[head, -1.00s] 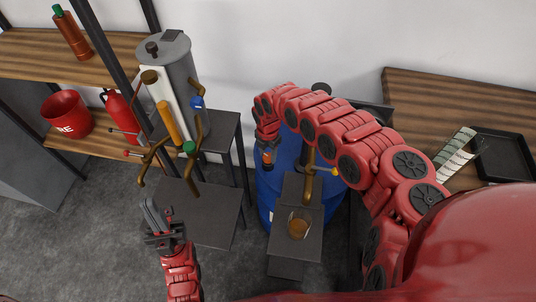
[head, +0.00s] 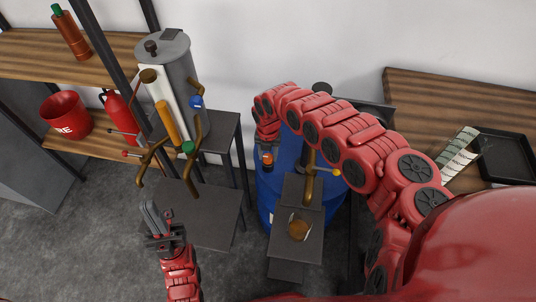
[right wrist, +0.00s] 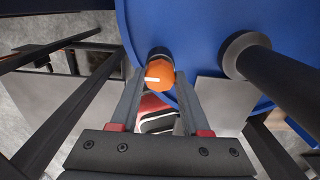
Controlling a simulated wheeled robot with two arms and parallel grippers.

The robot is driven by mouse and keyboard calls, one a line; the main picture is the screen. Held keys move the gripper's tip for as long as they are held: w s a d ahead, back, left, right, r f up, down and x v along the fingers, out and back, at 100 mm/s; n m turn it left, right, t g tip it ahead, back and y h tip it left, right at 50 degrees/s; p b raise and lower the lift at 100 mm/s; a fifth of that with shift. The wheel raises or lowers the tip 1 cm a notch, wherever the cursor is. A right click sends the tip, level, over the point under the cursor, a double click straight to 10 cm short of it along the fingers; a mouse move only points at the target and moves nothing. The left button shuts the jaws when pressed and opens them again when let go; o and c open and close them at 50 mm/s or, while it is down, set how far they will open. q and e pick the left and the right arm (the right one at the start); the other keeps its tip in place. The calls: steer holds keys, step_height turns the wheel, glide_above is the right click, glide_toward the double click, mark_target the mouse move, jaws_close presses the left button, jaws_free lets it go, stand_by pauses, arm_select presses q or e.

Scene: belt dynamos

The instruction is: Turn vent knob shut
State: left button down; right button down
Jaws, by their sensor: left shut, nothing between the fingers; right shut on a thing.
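The vent knob is an orange cap with a white mark (right wrist: 160,72), on a dark stem at the side of the blue drum (right wrist: 195,25). In the right wrist view the white mark lies nearly level. My right gripper (right wrist: 158,80) has its two fingers closed on the knob's sides. In the head view the knob (head: 267,158) shows small below my right wrist, and the right fingers are mostly hidden. The blue drum (head: 268,190) stands behind my right arm.
A brass tap sits over a dark stand (head: 290,250) with a glass of amber liquid (head: 299,229) in front of the drum. A grey tank (head: 180,70) with brass pipes stands left. A wooden bench (head: 420,90) is at right.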

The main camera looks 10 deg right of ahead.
steer(key=shift+c, duration=1.9)
jaws_free()
step_height(320, 180, up, 11)
step_height(320, 180, up, 6)
steer(key=r+p, duration=0.1)
steer(key=p, duration=0.2)
glide_above(268, 156)
steer(key=shift+s+f, duration=0.1)
steer(key=shift+f, duration=0.15)
steer(key=shift+p, duration=0.3)
